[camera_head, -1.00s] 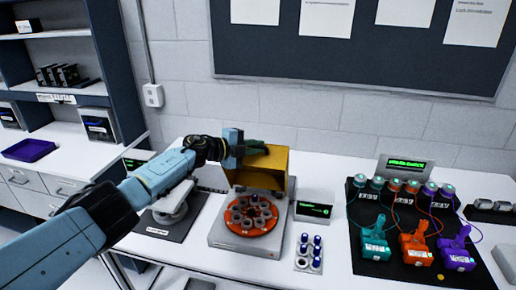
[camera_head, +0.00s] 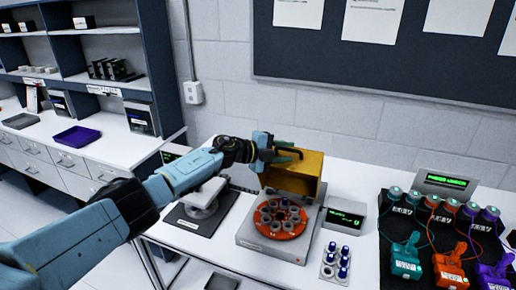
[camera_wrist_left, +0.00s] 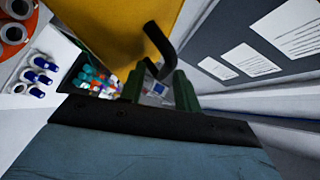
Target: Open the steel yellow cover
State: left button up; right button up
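The yellow cover (camera_head: 292,176) stands raised at the back of a grey device, above its orange rotor (camera_head: 280,217). The cover also fills the upper middle of the left wrist view (camera_wrist_left: 115,32). Its black bent handle (camera_wrist_left: 161,50) shows there in front of my left gripper (camera_wrist_left: 160,88). The two dark green fingers are apart, with the handle's lower end near the gap between them. Whether they touch it I cannot tell. In the head view my left gripper (camera_head: 277,156) is at the cover's upper left. My right gripper is not in view.
A rack of blue-capped tubes (camera_head: 337,262) and a small display (camera_head: 343,218) stand right of the device. Coloured units on a black mat (camera_head: 425,250) are further right. A white instrument (camera_head: 203,203) stands left, under my left arm. The wall is close behind.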

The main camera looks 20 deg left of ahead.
pick_arm(q)
jog(key=v, duration=1.1)
jog(key=shift+a+r, duration=0.2)
dwell(0.8)
